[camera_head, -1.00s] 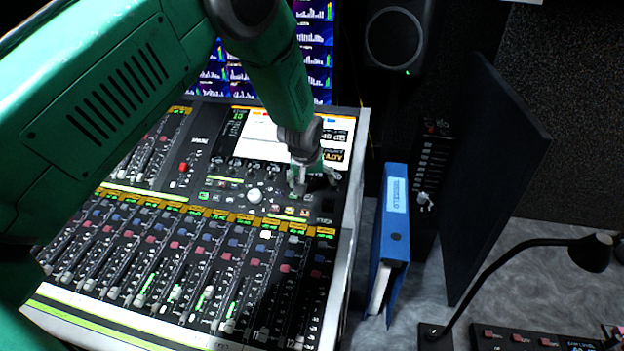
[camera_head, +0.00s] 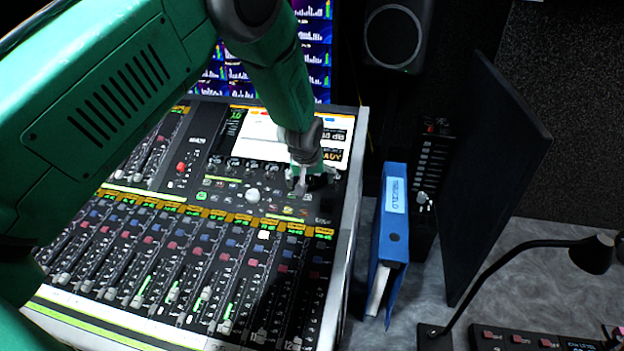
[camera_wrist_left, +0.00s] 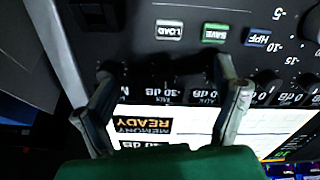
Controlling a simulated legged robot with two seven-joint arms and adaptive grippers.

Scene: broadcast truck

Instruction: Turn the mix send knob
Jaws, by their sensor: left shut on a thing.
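The mixing console (camera_head: 343,225) fills the left and middle of the head view, its top panel carrying a row of small dark knobs below the screen (camera_head: 262,137). My left gripper (camera_head: 305,184) is at the right end of this row, pointing down at the panel. It is shut on a dark knob there, which the fingers mostly hide. In the left wrist view my left gripper (camera_wrist_left: 163,72) has one finger on each side of dark knobs, with the screen reading "READY" behind. I cannot read a mix send label. My right gripper is not in view.
A blue binder (camera_head: 392,240) stands right of the console. My green left arm covers the upper left.

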